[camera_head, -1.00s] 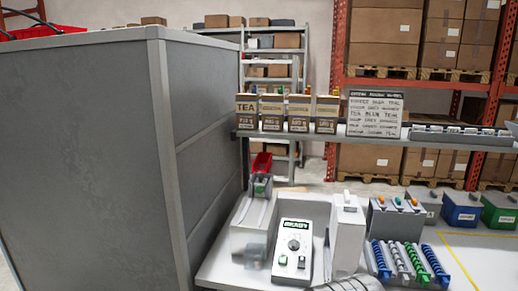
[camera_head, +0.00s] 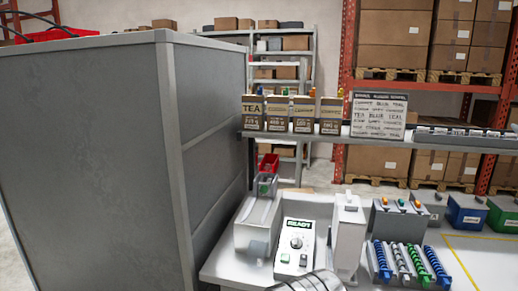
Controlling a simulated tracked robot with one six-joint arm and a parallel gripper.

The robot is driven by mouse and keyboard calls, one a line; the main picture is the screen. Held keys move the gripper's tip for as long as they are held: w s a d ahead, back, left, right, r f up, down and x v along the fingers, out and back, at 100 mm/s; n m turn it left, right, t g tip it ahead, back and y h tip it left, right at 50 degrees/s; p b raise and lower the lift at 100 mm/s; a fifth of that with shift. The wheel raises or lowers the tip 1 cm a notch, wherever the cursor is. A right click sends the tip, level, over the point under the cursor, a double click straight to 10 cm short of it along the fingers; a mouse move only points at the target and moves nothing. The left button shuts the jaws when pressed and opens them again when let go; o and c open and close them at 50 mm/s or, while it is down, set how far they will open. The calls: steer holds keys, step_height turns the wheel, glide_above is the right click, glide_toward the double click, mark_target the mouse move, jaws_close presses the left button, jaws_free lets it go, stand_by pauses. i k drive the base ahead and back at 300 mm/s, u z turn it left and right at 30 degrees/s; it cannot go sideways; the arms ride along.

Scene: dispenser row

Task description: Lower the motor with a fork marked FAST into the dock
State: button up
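No mark FAST can be read on anything, so I cannot tell which thing is the motor with a fork. A grey rack (camera_head: 398,222) on the right of the bench holds a row of small units with coloured tops, perhaps motors. The dock is not clearly identifiable. A white machine with a dial panel (camera_head: 295,244) stands at the bench's middle, beside a pale upright housing (camera_head: 348,235). A rounded silver part at the bottom edge seems to be my arm. My gripper itself does not show.
Blue, green and pale spiral augers (camera_head: 408,262) lie side by side in front of the rack. Tea boxes (camera_head: 303,114) and a lettered sign (camera_head: 379,115) stand on the shelf above. A tall grey cabinet (camera_head: 95,165) blocks the left. Bare bench with a yellow line lies far right.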

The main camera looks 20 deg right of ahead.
mark_target(267, 180)
steer(key=u, duration=0.05)
steer(key=i, duration=1)
steer(key=z, duration=0.05)
